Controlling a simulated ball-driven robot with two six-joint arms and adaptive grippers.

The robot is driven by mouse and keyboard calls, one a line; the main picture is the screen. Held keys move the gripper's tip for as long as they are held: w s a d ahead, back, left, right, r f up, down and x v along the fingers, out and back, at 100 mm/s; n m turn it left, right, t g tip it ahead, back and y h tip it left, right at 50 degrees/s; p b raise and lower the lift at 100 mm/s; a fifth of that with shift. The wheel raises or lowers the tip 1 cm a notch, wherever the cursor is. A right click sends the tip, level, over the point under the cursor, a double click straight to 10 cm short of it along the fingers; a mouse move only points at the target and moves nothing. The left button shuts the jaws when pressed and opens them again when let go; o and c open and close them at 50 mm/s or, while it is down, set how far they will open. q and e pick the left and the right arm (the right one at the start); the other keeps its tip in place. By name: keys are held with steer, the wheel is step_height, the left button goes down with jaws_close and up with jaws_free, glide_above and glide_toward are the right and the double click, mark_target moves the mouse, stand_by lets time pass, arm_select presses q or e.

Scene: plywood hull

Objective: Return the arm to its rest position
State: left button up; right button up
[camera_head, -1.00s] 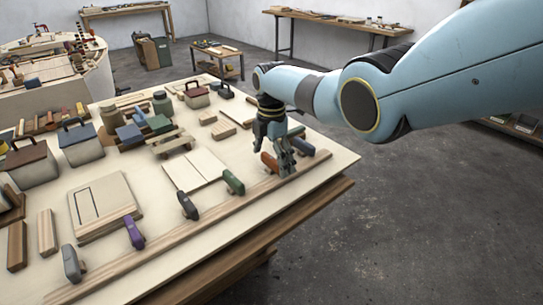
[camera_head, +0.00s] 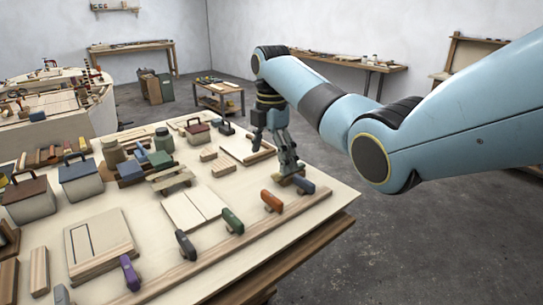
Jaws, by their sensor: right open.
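My right arm (camera_head: 330,110) comes in from the right, light blue. My right gripper (camera_head: 290,172) points down over the far right part of the plywood table (camera_head: 265,240), with its jaws open. Its fingertips are close to a small yellowish-green piece (camera_head: 300,184) on the table. I cannot tell whether they touch it. The orange-handled piece (camera_head: 272,201) and the blue-handled piece (camera_head: 304,184) stand on the wood strip (camera_head: 225,247) just in front of the gripper. My left gripper is not in view.
Green (camera_head: 232,220), dark grey (camera_head: 186,245) and purple (camera_head: 130,272) handled pieces stand along the strip. Lidded boxes (camera_head: 82,182), jars (camera_head: 112,151) and wood blocks fill the table's left and back. Open floor (camera_head: 420,250) lies to the right.

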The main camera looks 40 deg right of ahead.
stand_by(0.3)
steer(key=s+a+f+m+t+h, duration=0.1)
steer(key=s+a+f+m, duration=0.1)
steer(key=s+f+m, duration=0.45)
steer(key=s+a+f+m+t, duration=0.1)
steer(key=s+a+f, duration=0.15)
steer(key=s, duration=0.65)
steer(key=s+a+r+m+t, duration=0.1)
steer(key=s+a+r+m, duration=0.3)
steer(key=s, duration=0.6)
steer(key=s+r+m+t, duration=0.1)
steer(key=s+m, duration=0.5)
steer(key=s, duration=0.4)
step_height(320, 180, down, 32)
steer(key=d+g+b, duration=0.2)
steer(key=b, duration=0.6)
steer(key=s+f+b, duration=0.3)
steer(key=s+f, duration=0.7)
steer(key=f, duration=0.3)
steer(key=s+d+f+g+b, duration=0.1)
steer(key=s+f+b, duration=0.3)
steer(key=s+f, duration=0.6)
step_height(320, 180, down, 3)
steer(key=shift+d+r+m+b, duration=0.15)
steer(key=shift+m+b, duration=0.15)
steer(key=shift+m, duration=0.15)
